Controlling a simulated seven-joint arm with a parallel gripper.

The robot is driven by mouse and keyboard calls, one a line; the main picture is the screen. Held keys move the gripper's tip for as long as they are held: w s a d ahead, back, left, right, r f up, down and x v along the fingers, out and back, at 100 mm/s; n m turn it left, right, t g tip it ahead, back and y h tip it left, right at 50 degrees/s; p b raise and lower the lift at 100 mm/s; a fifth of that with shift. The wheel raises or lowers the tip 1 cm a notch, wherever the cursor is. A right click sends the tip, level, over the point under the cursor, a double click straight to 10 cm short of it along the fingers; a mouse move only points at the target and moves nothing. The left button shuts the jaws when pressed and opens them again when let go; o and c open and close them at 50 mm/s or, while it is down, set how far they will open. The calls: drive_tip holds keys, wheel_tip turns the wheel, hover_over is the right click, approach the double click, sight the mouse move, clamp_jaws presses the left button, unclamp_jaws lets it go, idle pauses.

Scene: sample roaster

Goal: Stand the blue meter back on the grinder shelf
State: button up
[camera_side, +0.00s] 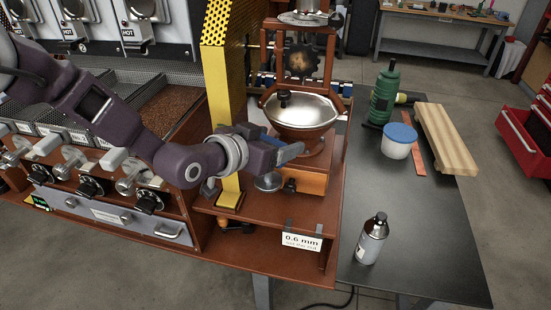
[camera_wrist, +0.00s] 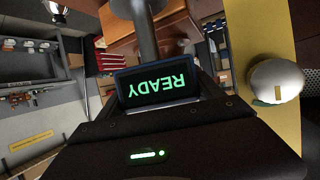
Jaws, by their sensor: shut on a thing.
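My gripper (camera_side: 288,153) is shut on the blue meter, in front of the grinder and above the shelf. In the wrist view the meter (camera_wrist: 158,84) is a dark blue case, its lit green READY text upside down in the picture. In the side view only a bit of blue (camera_side: 271,140) shows, mostly hidden by my gripper. The grinder shelf (camera_side: 290,210) is a red-brown wooden ledge with a 0.6 mm card on its front. The grinder (camera_side: 301,109) has a metal bowl in a wooden frame.
A yellow perforated guard (camera_side: 221,100) stands close left of my gripper. A round metal cup (camera_side: 268,182) and a small black knob (camera_side: 290,186) are below it. The dark side table (camera_side: 415,220) holds a bottle (camera_side: 372,240) and a blue-lidded tub (camera_side: 398,143).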

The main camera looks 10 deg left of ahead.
sight(276, 173)
drive_tip(key=shift+f, duration=2.55)
